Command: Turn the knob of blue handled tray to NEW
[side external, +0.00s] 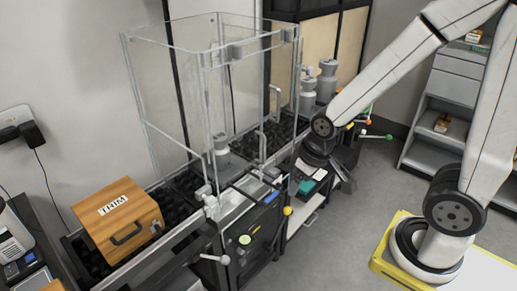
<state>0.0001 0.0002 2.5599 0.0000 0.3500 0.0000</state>
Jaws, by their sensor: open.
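My gripper (343,181) hangs at the end of my arm, right of centre, in front of the long bench. It appears empty, and its fingers are small and dark here. A small blue part (271,197), possibly the blue handle, shows on the front of the bench, to the left of my gripper and apart from it. A grey lever-like knob (216,258) sticks out at the lower front of the bench. I cannot tell which tray it belongs to. No NEW marking is legible, so the knob's setting cannot be read.
A wooden box marked TRIM (117,222) sits on the bench's left end. A clear-walled enclosure (165,110) stands behind. Grey shelves (450,88) stand at right. Floor in front of the bench is clear.

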